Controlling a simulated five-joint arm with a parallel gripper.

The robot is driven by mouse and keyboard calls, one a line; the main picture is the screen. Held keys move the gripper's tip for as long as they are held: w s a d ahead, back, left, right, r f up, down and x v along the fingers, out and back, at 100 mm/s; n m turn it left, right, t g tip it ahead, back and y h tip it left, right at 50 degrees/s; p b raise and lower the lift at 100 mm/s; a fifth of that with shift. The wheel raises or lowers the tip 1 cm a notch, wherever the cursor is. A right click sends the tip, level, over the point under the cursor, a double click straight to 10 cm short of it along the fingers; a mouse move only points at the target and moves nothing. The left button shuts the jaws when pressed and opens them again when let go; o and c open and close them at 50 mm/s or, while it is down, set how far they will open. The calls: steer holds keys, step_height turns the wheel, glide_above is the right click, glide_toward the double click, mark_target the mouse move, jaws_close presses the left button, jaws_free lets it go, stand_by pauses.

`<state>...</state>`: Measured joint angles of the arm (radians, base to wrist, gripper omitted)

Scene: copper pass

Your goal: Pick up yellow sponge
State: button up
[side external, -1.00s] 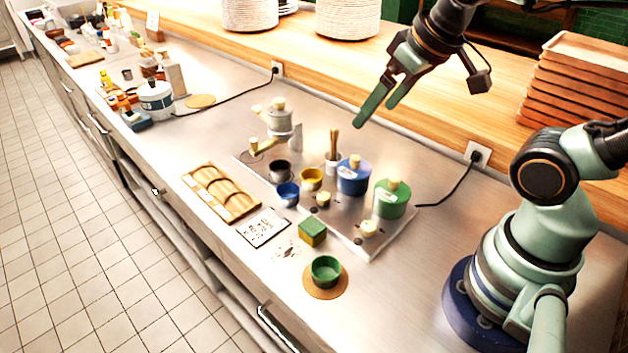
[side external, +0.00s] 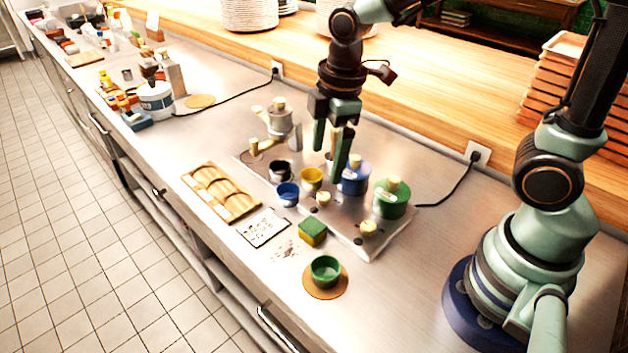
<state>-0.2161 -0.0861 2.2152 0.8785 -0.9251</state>
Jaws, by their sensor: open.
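The sponge (side external: 313,232) is a small block with a yellow side and a green top. It lies on the steel counter (side external: 420,300), between the white card and the metal tray, behind the green cup. My gripper (side external: 329,162) is open and empty, its fingers pointing down. It hangs over the metal tray, above and behind the sponge in the picture, in front of the blue canister. The sponge is fully visible.
A metal tray (side external: 347,233) holds a blue canister (side external: 354,180), a green canister (side external: 391,200) and several small cups. A green cup (side external: 325,269) stands on a round coaster (side external: 341,288). A wooden rack (side external: 222,193) and white card (side external: 263,228) lie left. The counter front right is clear.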

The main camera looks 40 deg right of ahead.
mark_target(312, 225)
steer(key=a+f+n, duration=0.1)
steer(key=f, duration=0.4)
steer(key=a+f+n+g, duration=0.1)
steer(key=f+n, duration=0.1)
steer(key=f, duration=0.4)
steer(key=a+f+n, duration=0.1)
steer(key=f+n, duration=0.1)
steer(key=f, duration=0.3)
steer(key=shift+w+f+g, duration=0.3)
steer(key=shift+f, duration=0.1)
steer(key=c, duration=1.4)
step_height(312, 225, up, 20)
steer(key=shift+r, duration=0.1)
